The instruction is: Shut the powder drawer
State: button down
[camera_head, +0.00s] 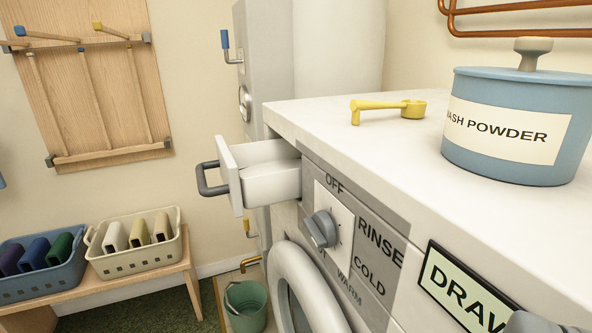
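The powder drawer (272,183) is white and stands pulled out from the upper left of the washing machine's front. Its white front panel (229,176) carries a dark grey loop handle (207,180) that faces left. The drawer's open top shows, and I see no powder in the part that is visible. The white washing machine (330,115) fills the right side.
A blue wash powder tub (515,170) and a yellow scoop (388,109) are on the machine top. A dial (321,229) and round door (300,290) are below the drawer. Baskets (135,243) stand on a bench at left. A cut-off grey shape (540,323) is at lower right.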

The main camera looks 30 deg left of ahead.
aim_at(266, 164)
jog(key=u, duration=1)
